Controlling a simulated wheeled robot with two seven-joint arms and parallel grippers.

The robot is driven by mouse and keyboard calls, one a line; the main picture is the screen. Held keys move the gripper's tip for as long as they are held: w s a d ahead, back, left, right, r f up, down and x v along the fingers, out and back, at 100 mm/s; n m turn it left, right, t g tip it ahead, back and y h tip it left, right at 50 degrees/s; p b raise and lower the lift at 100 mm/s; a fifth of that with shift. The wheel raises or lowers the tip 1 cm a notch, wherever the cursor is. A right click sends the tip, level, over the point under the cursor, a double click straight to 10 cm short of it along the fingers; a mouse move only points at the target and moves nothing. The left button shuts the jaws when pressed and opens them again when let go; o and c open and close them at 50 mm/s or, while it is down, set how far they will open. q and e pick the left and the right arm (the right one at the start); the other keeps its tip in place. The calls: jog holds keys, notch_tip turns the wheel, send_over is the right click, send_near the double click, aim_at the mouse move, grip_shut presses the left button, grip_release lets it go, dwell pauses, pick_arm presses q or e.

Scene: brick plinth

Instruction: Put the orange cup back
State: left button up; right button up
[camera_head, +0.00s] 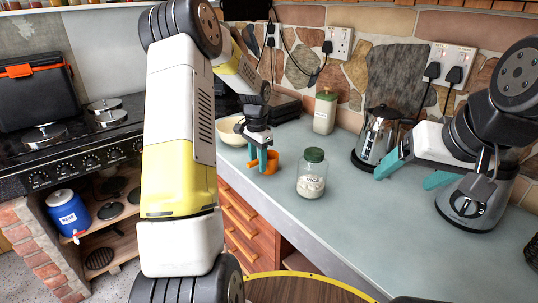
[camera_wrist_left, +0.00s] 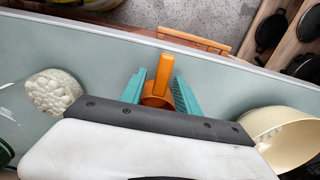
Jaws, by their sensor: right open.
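The orange cup (camera_head: 272,161) stands on the grey-blue counter, its handle pointing left toward the counter's front edge. My left gripper (camera_head: 257,158) reaches down at it, with its teal fingers apart on either side of the handle. In the left wrist view the orange cup (camera_wrist_left: 156,101) sits between the fingers of my left gripper (camera_wrist_left: 160,88). Whether the fingers press on the cup is unclear, as the gripper body hides part of it. My right gripper (camera_head: 412,170) is open and empty above the counter at the right.
A cream bowl (camera_head: 231,131) stands close left of my left gripper. A glass jar with a green lid (camera_head: 312,174) stands to the right of the cup. A green-lidded canister (camera_head: 325,111) and a kettle (camera_head: 376,136) are farther back. The counter's middle front is clear.

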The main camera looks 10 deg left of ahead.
aim_at(257, 159)
pick_arm(q)
jog(key=s+d+r+n+t, duration=0.1)
jog(key=s+r, duration=0.2)
jog(key=r, duration=0.6)
jog(key=s+d+r, duration=0.1)
jog(key=s+r, duration=0.2)
jog(key=r, duration=0.7)
jog(key=s+d+r+n+t+h, duration=0.1)
jog(key=s+d+n+t, duration=0.1)
jog(key=s, duration=0.9)
jog(key=s+d+r+n+t+h, duration=0.1)
jog(key=s+d+n+t, duration=0.2)
jog(key=s, duration=0.9)
jog(key=shift+s+d+r+n, duration=0.25)
jog(key=shift+d+n, duration=0.1)
jog(key=shift+n, duration=0.15)
